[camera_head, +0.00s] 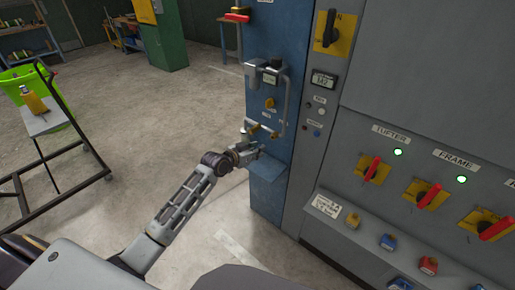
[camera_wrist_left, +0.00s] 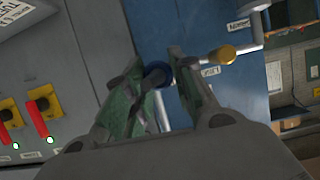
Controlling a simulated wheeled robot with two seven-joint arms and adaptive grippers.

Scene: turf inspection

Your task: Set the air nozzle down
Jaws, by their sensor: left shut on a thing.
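My left gripper (camera_head: 250,150) is in front of the blue panel (camera_head: 268,50), just above a small blue ledge (camera_head: 272,170). In the left wrist view the same gripper (camera_wrist_left: 170,82) has its green-padded fingers closed around a small dark part with a blue ring. I take this part for the air nozzle (camera_wrist_left: 158,72); most of it is hidden by the fingers. I cannot tell whether it touches the ledge. My right gripper is not in view.
Pipes and a yellow knob (camera_wrist_left: 222,53) are close beside the gripper. A grey control cabinet (camera_head: 430,90) with red-handled switches stands to the right. The floor between is clear.

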